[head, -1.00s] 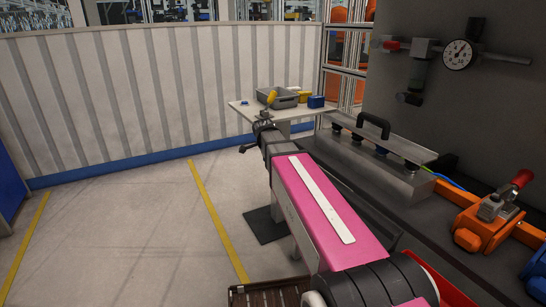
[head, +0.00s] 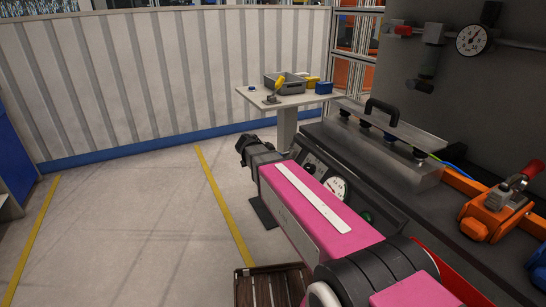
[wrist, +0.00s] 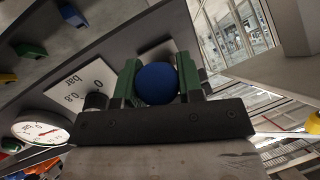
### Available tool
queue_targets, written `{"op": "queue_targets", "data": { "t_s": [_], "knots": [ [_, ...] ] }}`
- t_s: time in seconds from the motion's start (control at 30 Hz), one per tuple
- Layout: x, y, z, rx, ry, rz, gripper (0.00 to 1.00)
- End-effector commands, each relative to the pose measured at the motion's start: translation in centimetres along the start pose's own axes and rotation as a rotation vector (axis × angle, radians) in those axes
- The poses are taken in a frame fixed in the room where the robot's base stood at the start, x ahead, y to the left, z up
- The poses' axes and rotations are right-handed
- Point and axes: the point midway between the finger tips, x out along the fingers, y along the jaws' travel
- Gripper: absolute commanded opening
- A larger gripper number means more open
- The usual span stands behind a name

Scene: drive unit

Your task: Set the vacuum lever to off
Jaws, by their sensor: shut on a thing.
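In the wrist view a round blue knob (wrist: 157,85) sits between the two green fingers of my gripper (wrist: 158,80), which is shut on it. It looks like the ball end of the vacuum lever; its shaft is hidden behind the knob and fingers. A pale plate marked "0", "bar" and "0.8" (wrist: 85,88) is beside the left finger. A white gauge (wrist: 40,132) is at the lower left. In the head view my arm reaches to the console panel (head: 312,163), with a gauge (head: 336,188) and a green button (head: 365,216). The lever is not visible there.
A metal fixture with a black handle (head: 382,108) stands on the dark bench to the right. An orange clamp with a red grip (head: 495,208) is nearer. A small table (head: 290,101) holds a grey bin (head: 285,83). A wooden crate (head: 270,285) is low in front. Floor at left is clear.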

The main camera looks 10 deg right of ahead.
Motion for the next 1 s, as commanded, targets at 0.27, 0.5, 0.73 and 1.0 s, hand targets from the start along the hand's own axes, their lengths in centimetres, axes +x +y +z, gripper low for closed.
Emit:
{"op": "queue_targets", "data": {
  "t_s": [0.27, 0.5, 0.73, 1.0],
  "knots": [
    [0.1, 0.1, 0.1, -0.009, 0.01, -0.001, 0.0],
    [0.1, 0.1, 0.2, -0.012, 0.008, 0.0, 0.54],
    [0.1, 0.1, 0.1, -0.008, 0.009, 0.0, 0.6],
    [-1.6, 0.1, 0.1, -0.008, 0.009, -0.002, 0.6]
  ]
}}
